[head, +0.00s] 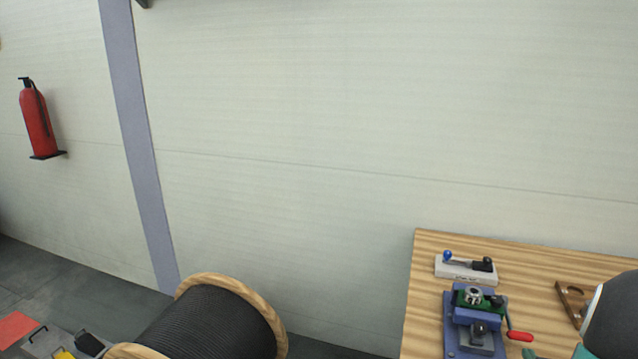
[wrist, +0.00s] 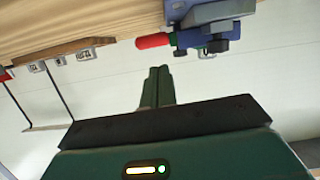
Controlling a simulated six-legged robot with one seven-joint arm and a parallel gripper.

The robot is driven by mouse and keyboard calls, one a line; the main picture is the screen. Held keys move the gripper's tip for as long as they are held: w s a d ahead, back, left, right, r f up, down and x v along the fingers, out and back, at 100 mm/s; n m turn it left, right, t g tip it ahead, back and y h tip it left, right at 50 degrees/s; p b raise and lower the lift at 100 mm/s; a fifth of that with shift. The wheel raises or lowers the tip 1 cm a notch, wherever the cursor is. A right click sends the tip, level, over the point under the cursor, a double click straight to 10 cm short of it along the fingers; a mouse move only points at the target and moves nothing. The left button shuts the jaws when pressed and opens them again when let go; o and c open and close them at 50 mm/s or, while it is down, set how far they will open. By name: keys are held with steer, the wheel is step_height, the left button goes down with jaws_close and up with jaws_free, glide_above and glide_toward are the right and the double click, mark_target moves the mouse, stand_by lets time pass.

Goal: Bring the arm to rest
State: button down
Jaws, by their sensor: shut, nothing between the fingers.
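My gripper (wrist: 158,72) shows in the wrist view as two dark green fingers lying together. It is shut and empty, with bare wall behind it. In the head view a dark rounded part of my arm stands at the lower right edge, over the wooden bench (head: 440,250); the fingertips cannot be made out there. The wrist picture looks upside down, with the bench (wrist: 110,25) along its top.
A blue bench device (head: 476,322) with a red handle stands on the bench; it also shows near the fingers in the wrist view (wrist: 205,22). A small lever block (head: 465,269) sits behind it. A cable reel (head: 212,325) stands left. A fire extinguisher (head: 36,120) hangs on the wall.

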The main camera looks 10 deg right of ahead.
steer(key=w+a+r+n+g+y, duration=0.1)
steer(key=w+a+r+g, duration=0.15)
steer(key=a+r, duration=0.45)
steer(key=w+a+r+n+g+y, duration=0.1)
steer(key=w+a+r+y, duration=0.2)
steer(key=a, duration=0.8)
steer(key=s+a+r+n+g+y, duration=0.1)
steer(key=s+a+r+n, duration=0.1)
steer(key=s+a, duration=0.4)
steer(key=s+a+r+n+g+y, duration=0.1)
steer(key=s+a, duration=0.5)
steer(key=a, duration=0.9)
step_height(320, 180, up, 2)
steer(key=shift+a+r+n+g+y, duration=0.15)
steer(key=shift+a+n+g+y, duration=0.2)
steer(key=shift+g+y, duration=0.45)
steer(key=shift+s+d, duration=0.1)
steer(key=shift+d, duration=0.05)
